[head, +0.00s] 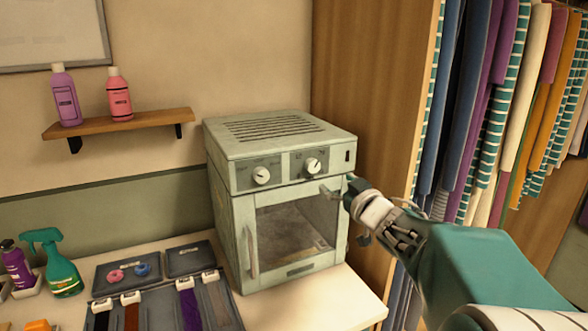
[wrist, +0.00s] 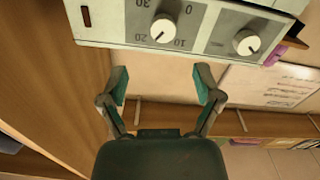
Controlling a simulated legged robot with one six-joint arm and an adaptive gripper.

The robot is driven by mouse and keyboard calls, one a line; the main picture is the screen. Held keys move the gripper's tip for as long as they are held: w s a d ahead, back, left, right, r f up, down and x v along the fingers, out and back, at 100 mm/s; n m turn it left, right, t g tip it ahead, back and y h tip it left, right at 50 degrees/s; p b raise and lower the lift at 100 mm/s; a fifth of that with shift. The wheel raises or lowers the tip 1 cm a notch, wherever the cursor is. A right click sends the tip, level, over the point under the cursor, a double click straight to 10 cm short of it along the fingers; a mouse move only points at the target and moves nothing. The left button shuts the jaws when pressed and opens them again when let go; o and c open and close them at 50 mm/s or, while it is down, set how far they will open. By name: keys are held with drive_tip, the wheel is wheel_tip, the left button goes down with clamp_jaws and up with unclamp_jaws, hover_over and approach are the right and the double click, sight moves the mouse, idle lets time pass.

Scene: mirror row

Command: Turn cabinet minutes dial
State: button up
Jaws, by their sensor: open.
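The cabinet (head: 292,138) is a pale green box with a glass door and a top vent, standing on the white counter. Two white knobs sit on its upper front. The right knob (head: 313,165) is the one with printed numbers around it, seen upside down in the wrist view (wrist: 163,28), so I take it as the minutes dial. The other knob (head: 261,176) is to its left and also shows in the wrist view (wrist: 246,42). My gripper (wrist: 162,82) is open and empty, its fingers apart from the dial. In the head view my gripper (head: 348,205) is below and right of the dial.
A wooden panel (head: 370,90) and hanging clothes (head: 500,110) stand close on the right. A sorting tray (head: 225,300), a green spray bottle (head: 62,265) and a purple bottle (head: 16,267) are at left. A wall shelf (head: 120,123) holds two bottles.

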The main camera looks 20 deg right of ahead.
sight(314, 167)
drive_tip(key=w, duration=0.5)
drive_tip(key=shift+d+f, duration=0.1)
drive_tip(key=shift+d, duration=0.15)
drive_tip(key=w+a, duration=0.1)
drive_tip(key=w, duration=0.1)
drive_tip(key=w+a, duration=0.1)
drive_tip(key=w, duration=0.1)
drive_tip(key=shift+w+a, duration=0.15)
drive_tip(key=shift+a, duration=0.05)
drive_tip(key=shift+w+d, duration=0.15)
drive_tip(key=shift+d, duration=0.75)
drive_tip(key=shift+c, duration=0.6)
drive_tip(key=c, duration=0.6)
drive_tip(key=shift+a, duration=0.3)
drive_tip(key=c, duration=0.4)
drive_tip(key=shift+a+r, duration=0.15)
drive_tip(key=shift+r, duration=0.05)
